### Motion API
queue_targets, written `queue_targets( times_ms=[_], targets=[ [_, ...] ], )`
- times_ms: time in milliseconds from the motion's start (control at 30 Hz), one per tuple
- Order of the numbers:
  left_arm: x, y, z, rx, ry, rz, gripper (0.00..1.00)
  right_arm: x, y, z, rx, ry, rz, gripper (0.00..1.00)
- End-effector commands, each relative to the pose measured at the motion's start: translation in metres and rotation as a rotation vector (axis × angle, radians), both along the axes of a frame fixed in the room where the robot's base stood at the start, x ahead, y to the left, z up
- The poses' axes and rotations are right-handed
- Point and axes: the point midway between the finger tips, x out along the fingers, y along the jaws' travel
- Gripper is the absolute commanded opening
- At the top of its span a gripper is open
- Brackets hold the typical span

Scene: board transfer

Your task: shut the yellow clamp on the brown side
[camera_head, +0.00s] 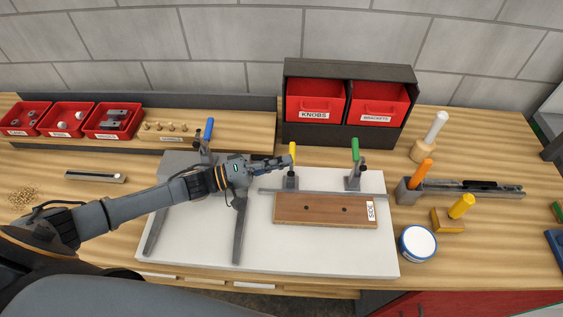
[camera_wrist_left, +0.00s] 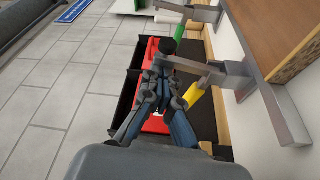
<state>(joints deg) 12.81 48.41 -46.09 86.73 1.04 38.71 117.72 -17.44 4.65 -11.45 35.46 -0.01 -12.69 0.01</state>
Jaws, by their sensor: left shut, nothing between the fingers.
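The yellow clamp stands behind the brown side (camera_head: 325,211), with its yellow handle (camera_head: 292,150) upright in the head view. The brown side is a wooden board with two dark holes and a white label, lying on the white board (camera_head: 330,255). My left gripper (camera_head: 287,160) is shut and empty, its tips at the left of the yellow handle. In the left wrist view, the gripper (camera_wrist_left: 162,75) is close to the yellow handle (camera_wrist_left: 193,95) and a grey clamp arm (camera_wrist_left: 205,70); contact cannot be told. The brown side (camera_wrist_left: 265,30) is at upper right.
A green-handled clamp (camera_head: 355,152) stands to the right, a blue-handled clamp (camera_head: 208,130) to the left. Red drawers (camera_head: 315,100) stand behind. A white-lidded tin (camera_head: 418,243) and an orange-handled tool (camera_head: 420,173) are at right. The white board's front is clear.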

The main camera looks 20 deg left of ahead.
Motion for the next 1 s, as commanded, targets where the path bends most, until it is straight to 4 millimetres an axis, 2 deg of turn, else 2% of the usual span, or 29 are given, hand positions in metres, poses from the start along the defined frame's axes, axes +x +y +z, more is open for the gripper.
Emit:
queue_targets(
  times_ms=[367, 633, 1000],
  targets=[
    [-0.002, -0.001, -0.004, 0.031, -0.112, -0.002, 0.0, 0.006, 0.002, -0.015, 0.003, -0.009, -0.001, 0.0],
    [-0.012, -0.004, -0.006, 0.088, -0.313, -0.002, 0.0, 0.006, 0.002, -0.028, 0.003, -0.009, -0.001, 0.0],
    [-0.026, -0.008, -0.011, 0.087, -0.305, -0.002, 0.0, 0.005, 0.002, -0.028, 0.003, -0.009, -0.001, 0.0]
  ],
)
